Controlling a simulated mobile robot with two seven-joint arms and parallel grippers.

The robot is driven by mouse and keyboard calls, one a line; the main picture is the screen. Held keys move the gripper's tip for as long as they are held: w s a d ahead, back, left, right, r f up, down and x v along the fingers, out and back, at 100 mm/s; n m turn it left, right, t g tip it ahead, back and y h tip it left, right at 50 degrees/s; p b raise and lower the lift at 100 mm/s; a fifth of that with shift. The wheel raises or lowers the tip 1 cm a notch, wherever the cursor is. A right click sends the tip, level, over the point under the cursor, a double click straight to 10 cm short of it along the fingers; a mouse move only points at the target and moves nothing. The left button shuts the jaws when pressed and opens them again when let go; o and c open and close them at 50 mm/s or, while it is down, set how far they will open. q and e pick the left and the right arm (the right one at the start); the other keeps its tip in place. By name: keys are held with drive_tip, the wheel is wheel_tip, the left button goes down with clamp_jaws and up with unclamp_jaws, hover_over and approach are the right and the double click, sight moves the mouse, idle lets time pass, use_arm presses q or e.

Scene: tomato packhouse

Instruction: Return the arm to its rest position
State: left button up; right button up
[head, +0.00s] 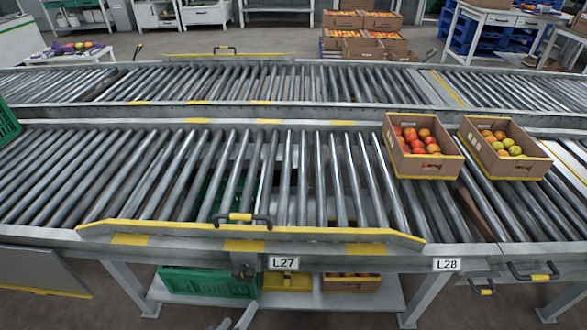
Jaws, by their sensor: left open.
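My left gripper (238,315) shows only at the bottom edge, left of centre, as two pale grey fingers set apart. It is open with nothing between the fingers. It is in front of the near roller conveyor (240,180), low beside the lower shelf (220,305). The rest of the left arm is out of the frame. My right gripper is not in view.
Cardboard boxes of red tomatoes (425,165) and of orange and green tomatoes (505,165) stand on the conveyor at right. A yellow-edged guard rail (160,232) lines its front. A green crate (205,283) sits below. Most of the middle rollers are clear.

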use_arm(q)
drive_tip(key=s+a+r+m+g+y, duration=0.3)
drive_tip(key=s+r+m+g, duration=0.45)
drive_tip(key=s+r, duration=0.2)
drive_tip(key=s+a+f+g+p, duration=0.1)
drive_tip(key=s+p, duration=0.9)
drive_tip(key=p, duration=0.5)
drive_tip(key=s+a+f+m+g+p, duration=0.1)
drive_tip(key=s+a+g+p, duration=0.1)
drive_tip(key=s+p, duration=0.8)
drive_tip(key=p, duration=0.5)
drive_tip(key=shift+s+f, duration=0.25)
drive_tip(key=shift+s, duration=0.15)
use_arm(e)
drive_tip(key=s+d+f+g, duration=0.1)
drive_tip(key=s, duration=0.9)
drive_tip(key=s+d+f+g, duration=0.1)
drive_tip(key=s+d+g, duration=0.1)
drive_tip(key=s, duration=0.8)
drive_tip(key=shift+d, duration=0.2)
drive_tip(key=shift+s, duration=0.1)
